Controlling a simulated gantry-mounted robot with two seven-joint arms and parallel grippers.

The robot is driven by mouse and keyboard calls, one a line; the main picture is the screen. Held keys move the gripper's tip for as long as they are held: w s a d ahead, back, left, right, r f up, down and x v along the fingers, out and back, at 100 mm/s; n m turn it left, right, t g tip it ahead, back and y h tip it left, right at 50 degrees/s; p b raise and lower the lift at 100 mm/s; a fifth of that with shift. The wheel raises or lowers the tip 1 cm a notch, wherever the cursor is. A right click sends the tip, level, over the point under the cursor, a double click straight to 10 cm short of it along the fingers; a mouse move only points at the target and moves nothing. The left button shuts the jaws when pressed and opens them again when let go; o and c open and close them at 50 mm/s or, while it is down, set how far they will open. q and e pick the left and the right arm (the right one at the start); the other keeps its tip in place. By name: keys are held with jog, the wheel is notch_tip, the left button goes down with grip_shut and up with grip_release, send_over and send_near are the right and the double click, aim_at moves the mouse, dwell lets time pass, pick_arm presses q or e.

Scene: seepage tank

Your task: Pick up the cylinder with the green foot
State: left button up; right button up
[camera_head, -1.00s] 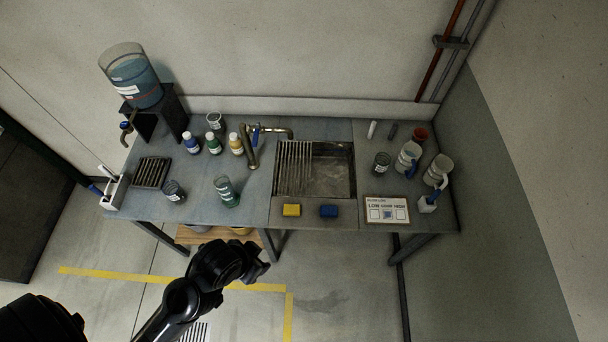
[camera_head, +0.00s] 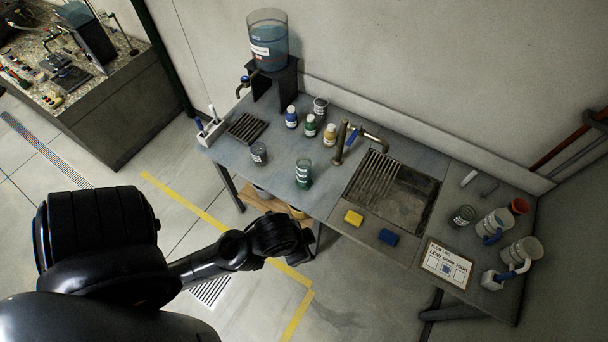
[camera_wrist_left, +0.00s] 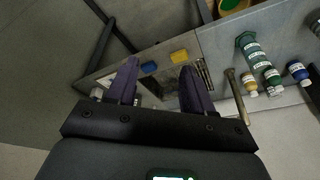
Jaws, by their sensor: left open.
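The clear cylinder with the green foot (camera_head: 303,176) stands upright on the grey bench near its front edge, left of the sink. In the left wrist view the cylinder (camera_wrist_left: 256,55) is at the upper right, its green foot towards the top. My left gripper (camera_head: 296,241) is in front of the bench, nearer the camera than the cylinder and apart from it. In the left wrist view my left gripper (camera_wrist_left: 160,68) is open, with nothing between its fingers; the cylinder lies to the right of them. My right gripper is not in view.
Blue, green and yellow capped bottles (camera_head: 310,127) stand behind the cylinder, and a dark jar (camera_head: 259,153) to its left. A brass tap (camera_head: 340,146) and the slatted sink (camera_head: 408,200) are to its right. Yellow (camera_head: 353,218) and blue (camera_head: 388,237) sponges lie on the front edge.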

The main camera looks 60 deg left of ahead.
pick_arm(q)
jog(key=shift+o, duration=0.3)
jog(key=shift+d, duration=0.1)
jog(key=shift+o, duration=1.2)
jog(key=o, duration=0.4)
jog(key=shift+o, duration=0.2)
